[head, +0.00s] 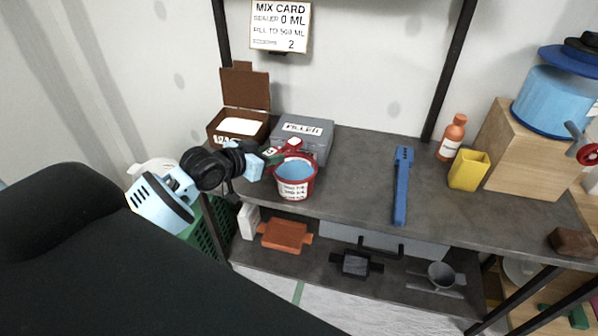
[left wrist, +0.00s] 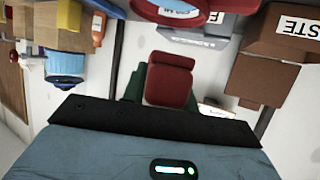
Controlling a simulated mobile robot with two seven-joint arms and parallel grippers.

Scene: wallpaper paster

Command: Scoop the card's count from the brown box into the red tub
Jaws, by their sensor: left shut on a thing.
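The brown box (head: 228,136) stands open at the left of the grey bench, lid up, with white stuff inside. In the left wrist view the brown box (left wrist: 262,78) shows a label ending in "STE". The red tub (head: 296,190), with blue inside, stands at the bench's front edge. My left gripper (head: 270,158) is beside the tub's rim, shut on a red scoop (left wrist: 170,84). The scoop's head (head: 292,145) seems to be over the tub's back rim; its contents are unclear. The card (head: 281,27) reads sealer 0 ml, fill to 500 ml and 2, probably scoops. My right gripper is out of view.
A grey filler box (head: 303,135) stands close behind the tub. A blue tool (head: 402,185) lies mid-bench. An orange bottle (head: 452,137), a yellow cup (head: 468,171) and a blue tank (head: 555,100) on a wooden block are at right. Bare bench lies between tub and blue tool.

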